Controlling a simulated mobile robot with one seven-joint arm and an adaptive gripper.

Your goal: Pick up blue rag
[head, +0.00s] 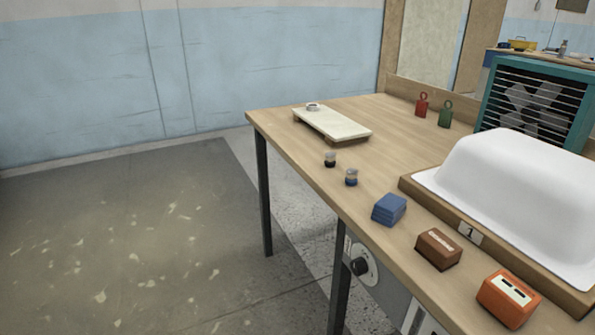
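The blue rag (389,209) looks like a small folded blue stack. It lies on the wooden table (285,125) near the front edge, left of the white bathtub shell. My gripper is not in the head view, so whether it is open or shut does not show.
A brown box (438,249) and an orange box (508,298) stand to the rag's right. The white bathtub shell (525,195) sits on a wooden base behind. A pale board (332,123) lies farther left. Open floor (120,250) is at left.

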